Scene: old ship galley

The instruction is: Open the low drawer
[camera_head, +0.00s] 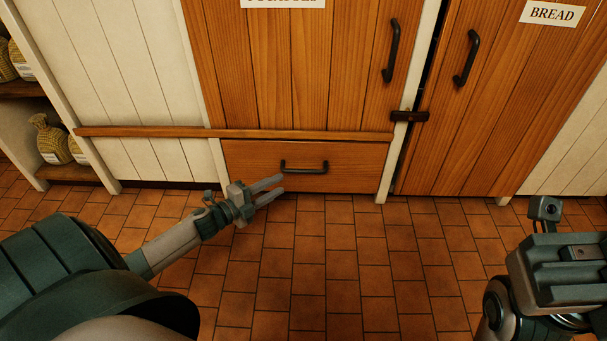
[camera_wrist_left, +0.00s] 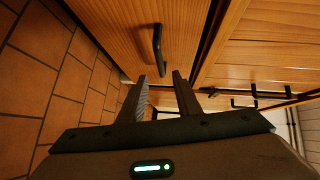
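The low drawer (camera_head: 345,161) is a wide wooden front at the foot of the cabinet, flush with its frame and closed. Its black bar handle (camera_head: 304,170) lies horizontal near the upper middle. My left gripper (camera_head: 283,184) is open and empty, its fingers pointing right, just in front of and slightly below the handle's left end. In the left wrist view the handle (camera_wrist_left: 158,50) stands ahead of the two parted fingers (camera_wrist_left: 160,90), with no contact visible. Of my right arm only a part shows at the lower right; its fingers are not visible.
A tall wooden door (camera_head: 310,75) with a black handle is above the drawer, past a wooden rail (camera_head: 300,134). A BREAD door (camera_head: 490,110) and dark latch (camera_head: 409,116) are to the right. Sacks (camera_head: 50,138) sit on shelves at left. The tiled floor (camera_head: 345,260) is clear.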

